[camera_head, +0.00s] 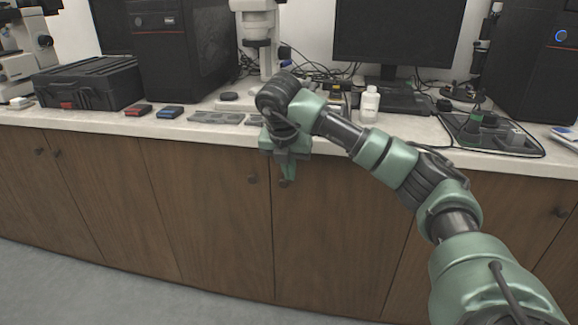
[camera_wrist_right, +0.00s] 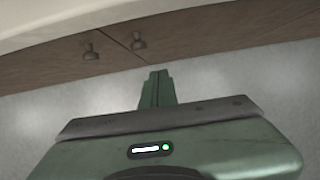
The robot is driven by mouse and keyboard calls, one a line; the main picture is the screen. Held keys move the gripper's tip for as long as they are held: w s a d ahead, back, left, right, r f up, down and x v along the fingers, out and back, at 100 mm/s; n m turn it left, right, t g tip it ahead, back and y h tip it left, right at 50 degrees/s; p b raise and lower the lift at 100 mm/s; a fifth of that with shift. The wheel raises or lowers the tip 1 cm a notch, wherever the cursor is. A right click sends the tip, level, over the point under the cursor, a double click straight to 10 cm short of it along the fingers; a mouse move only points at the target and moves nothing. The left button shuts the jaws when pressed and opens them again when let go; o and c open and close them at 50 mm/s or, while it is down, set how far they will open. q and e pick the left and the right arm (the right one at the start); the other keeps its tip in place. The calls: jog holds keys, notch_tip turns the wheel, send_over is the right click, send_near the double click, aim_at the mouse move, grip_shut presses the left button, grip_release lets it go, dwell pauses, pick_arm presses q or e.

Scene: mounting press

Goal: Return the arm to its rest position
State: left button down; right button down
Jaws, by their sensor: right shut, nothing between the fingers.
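My right arm comes in from the lower right in the head view and reaches toward the front of the bench. Its right gripper (camera_head: 287,170) points down in front of the wooden cabinet doors, just below the countertop edge. In the right wrist view the gripper's fingers (camera_wrist_right: 157,88) are together with nothing between them. The floor and cabinet fronts lie behind them. My left gripper is not in view.
The white countertop (camera_head: 75,117) carries a black case (camera_head: 88,84), a computer tower (camera_head: 180,45), a microscope (camera_head: 258,40), a white bottle (camera_head: 369,104) and a monitor (camera_head: 400,30). Cabinet doors (camera_head: 210,210) with knobs stand close behind the gripper. The floor (camera_head: 90,290) in front is clear.

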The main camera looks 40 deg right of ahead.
jog(key=shift+s+a+r, duration=0.1)
jog(key=shift+s+r, duration=0.05)
jog(key=shift+r, duration=0.2)
